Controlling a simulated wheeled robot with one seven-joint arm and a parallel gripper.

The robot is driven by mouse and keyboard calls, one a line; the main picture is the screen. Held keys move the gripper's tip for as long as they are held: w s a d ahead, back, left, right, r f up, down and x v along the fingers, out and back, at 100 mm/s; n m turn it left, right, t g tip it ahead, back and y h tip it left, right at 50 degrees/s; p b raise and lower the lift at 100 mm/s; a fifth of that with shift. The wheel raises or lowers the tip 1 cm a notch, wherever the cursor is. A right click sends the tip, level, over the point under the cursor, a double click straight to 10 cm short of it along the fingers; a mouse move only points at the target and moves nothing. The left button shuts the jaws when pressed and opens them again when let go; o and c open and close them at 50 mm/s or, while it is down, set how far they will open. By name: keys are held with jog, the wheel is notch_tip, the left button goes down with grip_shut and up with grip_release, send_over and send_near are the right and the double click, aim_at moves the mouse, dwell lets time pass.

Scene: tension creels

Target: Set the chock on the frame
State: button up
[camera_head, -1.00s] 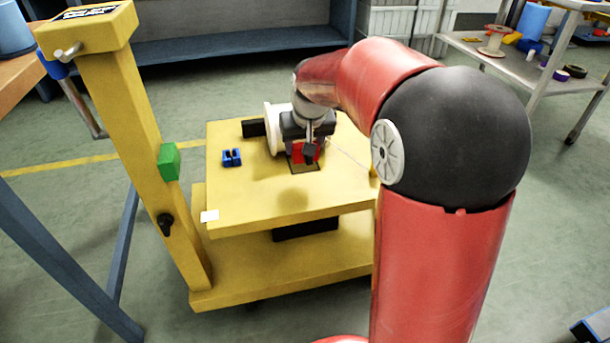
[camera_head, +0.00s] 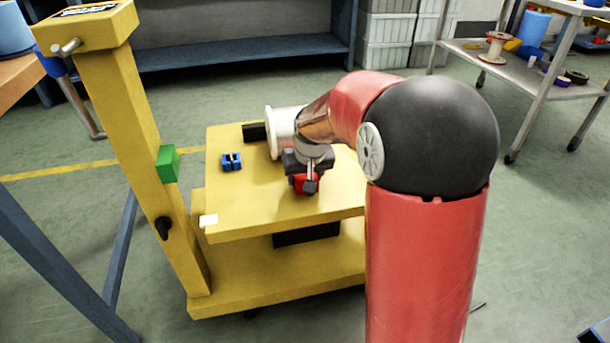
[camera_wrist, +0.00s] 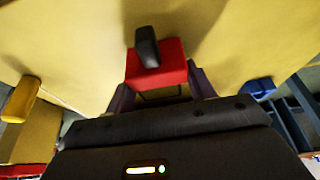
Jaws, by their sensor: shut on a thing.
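The chock, a red block (camera_head: 306,185) with a black knob, is between the fingers of my gripper (camera_head: 308,180). In the wrist view the red block (camera_wrist: 158,68) sits between the two dark fingers of my gripper (camera_wrist: 161,85), its black knob pointing away from the palm. My gripper is shut on it, over the front middle of the yellow frame's top (camera_head: 255,213). I cannot tell whether the block touches that surface. The wrist and fingers hide part of the block in the head view.
A white flanged spool (camera_head: 271,133) and a black block lie behind my gripper. A blue slotted block (camera_head: 231,161) is to the left. A yellow post (camera_head: 125,120) with a green block (camera_head: 167,164) rises at the left.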

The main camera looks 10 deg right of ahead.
jog(key=o, duration=1.2)
